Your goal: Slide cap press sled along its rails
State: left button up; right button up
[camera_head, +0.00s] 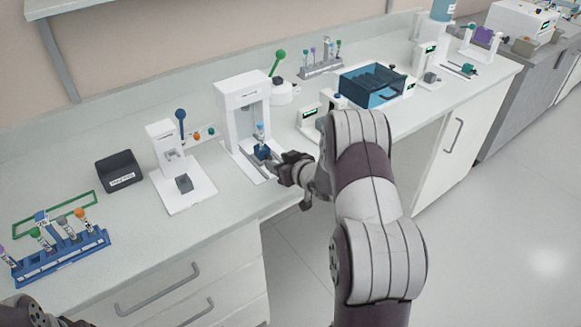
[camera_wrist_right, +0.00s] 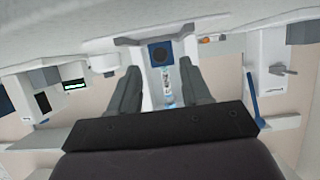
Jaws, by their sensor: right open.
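The cap press (camera_head: 240,97) is a white upright frame on the counter, with a base reaching toward the front edge. Its sled (camera_head: 262,153) is a small dark-blue block on the base, at the front of the frame, and carries an upright tube (camera_head: 261,132) with a light-blue part. My right gripper (camera_head: 276,163) is at the front of the sled. In the right wrist view, its open fingers stand either side of the tube (camera_wrist_right: 167,88), with the blue sled (camera_wrist_right: 160,54) just beyond their tips. I cannot tell whether they touch it. My left gripper is out of view.
A smaller white device (camera_head: 168,150) with a blue-knobbed lever stands left of the press. A black box (camera_head: 119,171) and a blue tube rack (camera_head: 62,257) lie farther left. White devices and a teal bin (camera_head: 371,86) stand to the right. The front counter between is clear.

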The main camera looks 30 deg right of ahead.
jog(key=v, duration=0.9)
